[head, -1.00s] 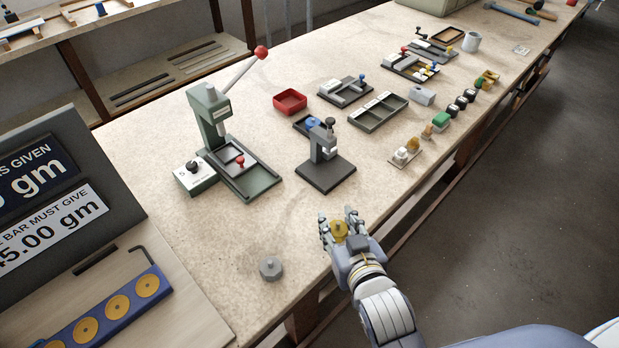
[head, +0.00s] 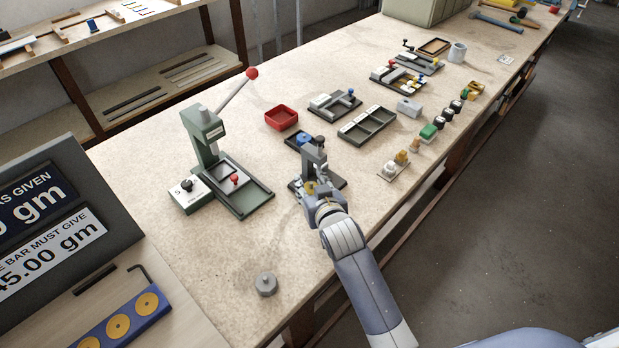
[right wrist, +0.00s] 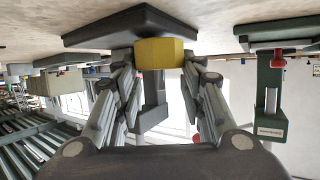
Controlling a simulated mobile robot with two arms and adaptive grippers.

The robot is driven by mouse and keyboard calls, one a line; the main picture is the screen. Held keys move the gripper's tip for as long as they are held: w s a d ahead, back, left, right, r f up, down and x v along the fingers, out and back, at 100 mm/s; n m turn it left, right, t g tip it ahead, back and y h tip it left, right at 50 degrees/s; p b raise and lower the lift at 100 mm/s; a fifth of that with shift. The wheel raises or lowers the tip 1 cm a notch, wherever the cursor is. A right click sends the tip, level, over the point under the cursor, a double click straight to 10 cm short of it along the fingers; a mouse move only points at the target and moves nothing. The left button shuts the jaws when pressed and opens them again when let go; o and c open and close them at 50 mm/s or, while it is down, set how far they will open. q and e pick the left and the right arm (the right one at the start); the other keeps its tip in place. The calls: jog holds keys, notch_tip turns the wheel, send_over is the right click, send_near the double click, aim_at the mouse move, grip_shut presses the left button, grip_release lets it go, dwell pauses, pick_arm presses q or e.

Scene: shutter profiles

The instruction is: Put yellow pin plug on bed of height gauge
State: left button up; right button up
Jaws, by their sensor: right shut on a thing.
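The height gauge (head: 315,152) is a dark grey stand with a black knob on top and a flat dark base, upright in the middle of the bench. My right gripper (head: 311,190) is over the front of its base. In the right wrist view, where the scene is upside down, its fingers are shut on the yellow pin plug (right wrist: 160,53). The plug overlaps the edge of the gauge's base (right wrist: 115,27); I cannot tell whether they touch. In the head view the gripper hides most of the plug and part of the bed. My left gripper is not in view.
A green lever press (head: 210,145) stands left of the gauge. A red tray (head: 282,118) and a grey divided tray (head: 367,124) lie behind it. A grey knobbed weight (head: 265,284) sits near the bench's front edge. Bare bench lies between weight and gauge.

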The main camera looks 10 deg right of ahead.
jog(key=shift+w+r, duration=0.1)
jog(key=shift+w, duration=0.75)
jog(key=shift+w+p, duration=0.15)
jog(key=shift+p, duration=0.3)
jog(key=shift+f, duration=0.2)
jog(key=o, duration=1)
jog(key=shift+f, duration=0.15)
jog(key=shift+o, duration=0.2)
